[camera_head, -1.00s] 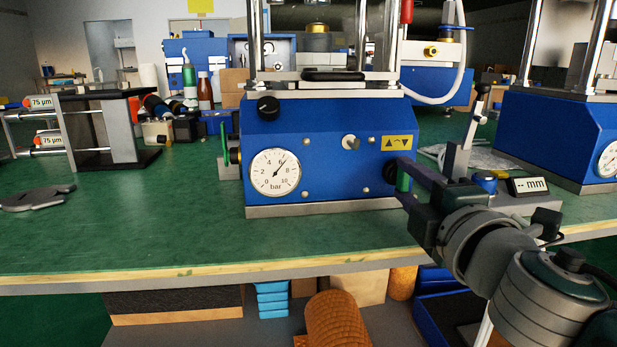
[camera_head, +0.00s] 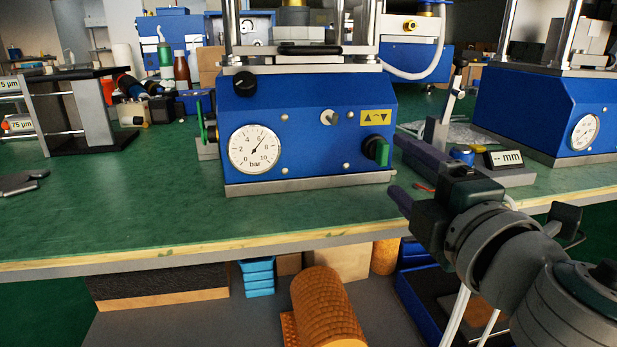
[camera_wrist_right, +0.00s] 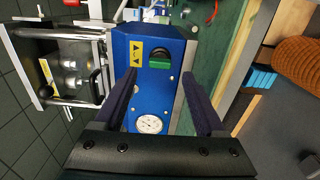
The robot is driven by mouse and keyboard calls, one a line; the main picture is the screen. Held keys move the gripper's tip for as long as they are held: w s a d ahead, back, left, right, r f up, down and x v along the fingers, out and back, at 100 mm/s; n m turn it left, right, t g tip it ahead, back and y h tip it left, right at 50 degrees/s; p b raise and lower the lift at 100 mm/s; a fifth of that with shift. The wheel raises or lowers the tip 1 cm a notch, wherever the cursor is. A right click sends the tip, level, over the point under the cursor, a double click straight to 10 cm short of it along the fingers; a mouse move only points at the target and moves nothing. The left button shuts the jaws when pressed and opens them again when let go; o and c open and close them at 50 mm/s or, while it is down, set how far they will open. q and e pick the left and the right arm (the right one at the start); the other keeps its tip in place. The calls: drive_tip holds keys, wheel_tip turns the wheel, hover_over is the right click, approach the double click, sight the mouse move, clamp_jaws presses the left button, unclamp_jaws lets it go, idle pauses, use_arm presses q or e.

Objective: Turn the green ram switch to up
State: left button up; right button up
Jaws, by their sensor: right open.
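The green ram switch (camera_head: 381,151) sits at the lower right of the blue press front, under a yellow arrow label (camera_head: 376,117). Its green bar looks close to upright in the head view, on a dark round base. It also shows in the wrist view (camera_wrist_right: 160,63), framed between the fingers. My right gripper (camera_head: 398,166) is open and empty, in front of the switch and apart from it. In the wrist view my right gripper (camera_wrist_right: 160,80) has its two dark fingers spread wide. My left gripper is not in view.
The blue press (camera_head: 305,130) carries a bar gauge (camera_head: 255,149) at its left. A small mm display (camera_head: 503,158) stands right of my fingers, and a second blue press (camera_head: 545,115) further right. The green bench top (camera_head: 140,210) is clear in front of the press.

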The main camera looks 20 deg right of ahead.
drive_tip(key=v, duration=0.5)
drive_tip(key=shift+b, duration=0.35)
